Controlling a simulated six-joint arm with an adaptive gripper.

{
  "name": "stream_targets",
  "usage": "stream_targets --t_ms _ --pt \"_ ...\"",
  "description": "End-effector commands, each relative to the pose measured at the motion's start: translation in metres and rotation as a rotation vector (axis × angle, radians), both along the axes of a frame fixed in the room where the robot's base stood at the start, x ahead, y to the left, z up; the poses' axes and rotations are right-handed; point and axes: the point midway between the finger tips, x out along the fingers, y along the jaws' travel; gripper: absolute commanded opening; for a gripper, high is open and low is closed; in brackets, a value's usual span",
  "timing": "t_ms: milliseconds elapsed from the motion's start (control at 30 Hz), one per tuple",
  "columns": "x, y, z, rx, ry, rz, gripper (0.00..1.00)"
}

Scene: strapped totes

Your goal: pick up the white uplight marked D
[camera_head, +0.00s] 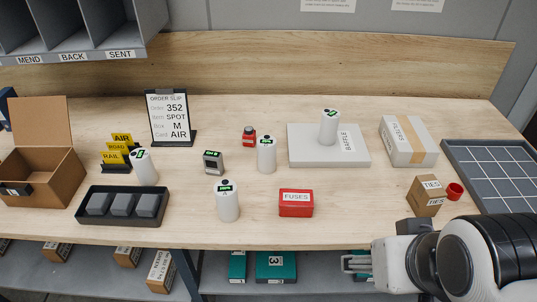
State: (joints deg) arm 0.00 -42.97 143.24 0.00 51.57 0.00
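Several white cylinders with green-and-dark marks on top stand upright on the wooden bench. One white cylinder (145,170) is at the left behind the black tray, one white cylinder (228,205) is near the front middle, and one white cylinder (267,157) is behind it to the right. Another white cylinder (328,129) stands on the flat white BAFFLE box (306,152). The marks are too small for me to read, so I cannot tell which one is D. My gripper (350,262) is at the lower right, beyond the bench's front edge, apart from all cylinders; its finger opening is unclear.
A red FUSES box (296,203) lies front centre, with a small device (213,162) and red bottle (249,137) behind. A TIES box (427,196), red cup (455,191), FILTERS box (408,142) and gridded tray (446,150) are right. The black tray (121,221) is left.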

Motion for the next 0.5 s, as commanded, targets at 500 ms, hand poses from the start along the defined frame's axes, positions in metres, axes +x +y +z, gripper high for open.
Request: stream_targets --t_ms 500 --pt "0.017 -0.003 0.002 -0.014 -0.02 -0.002 0.59"
